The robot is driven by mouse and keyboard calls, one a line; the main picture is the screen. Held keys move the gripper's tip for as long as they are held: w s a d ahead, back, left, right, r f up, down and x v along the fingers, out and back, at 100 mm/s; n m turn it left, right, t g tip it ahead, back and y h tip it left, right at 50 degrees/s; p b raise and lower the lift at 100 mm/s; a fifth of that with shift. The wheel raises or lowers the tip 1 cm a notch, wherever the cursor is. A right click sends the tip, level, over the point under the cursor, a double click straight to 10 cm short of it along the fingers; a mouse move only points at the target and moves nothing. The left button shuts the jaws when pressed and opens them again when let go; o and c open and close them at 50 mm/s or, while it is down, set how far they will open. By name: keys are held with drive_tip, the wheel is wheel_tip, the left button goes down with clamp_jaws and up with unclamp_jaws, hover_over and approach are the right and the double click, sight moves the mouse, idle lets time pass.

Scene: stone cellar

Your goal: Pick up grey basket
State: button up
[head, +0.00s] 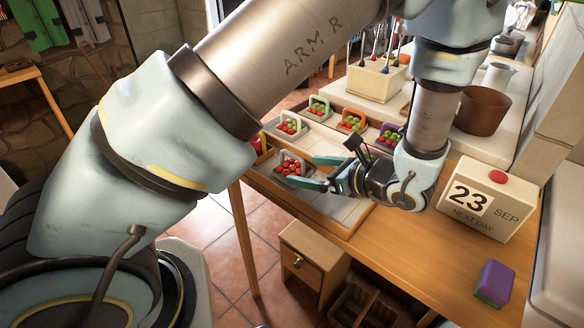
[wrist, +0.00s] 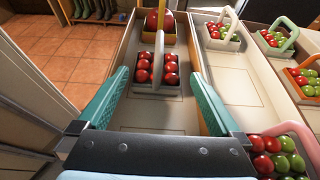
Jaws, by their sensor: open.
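The grey basket (wrist: 157,88) holds several red tomato-like balls and has a pale upright handle. It sits in a shallow wooden-edged tray compartment, straight ahead of my gripper (wrist: 158,76) in the wrist view. In the head view the grey basket (head: 291,177) is at the left end of my gripper (head: 305,171). The two green fingers are wide open, one toward each side of the basket. Nothing is held. Whether the fingertips reach beside the basket or stop short of it, I cannot tell.
A yellow-handled basket (wrist: 161,25) stands just behind. White (wrist: 222,40), green (wrist: 274,45), orange (wrist: 303,80) and pink (wrist: 282,150) baskets stand to the right, beyond a wooden divider. A calendar block (head: 485,199) and a sponge (head: 494,283) rest on the table.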

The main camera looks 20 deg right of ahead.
sight(298, 170)
drive_tip(key=p+x, duration=0.2)
drive_tip(key=x, duration=0.3)
drive_tip(key=shift+s+a, duration=0.1)
drive_tip(key=shift+a+f+p, duration=0.1)
drive_tip(key=shift+f+p, duration=0.15)
drive_tip(key=shift+p, duration=0.05)
drive_tip(key=shift+c, duration=0.2)
drive_tip(key=c, duration=1.1)
drive_tip(key=shift+r, duration=0.1)
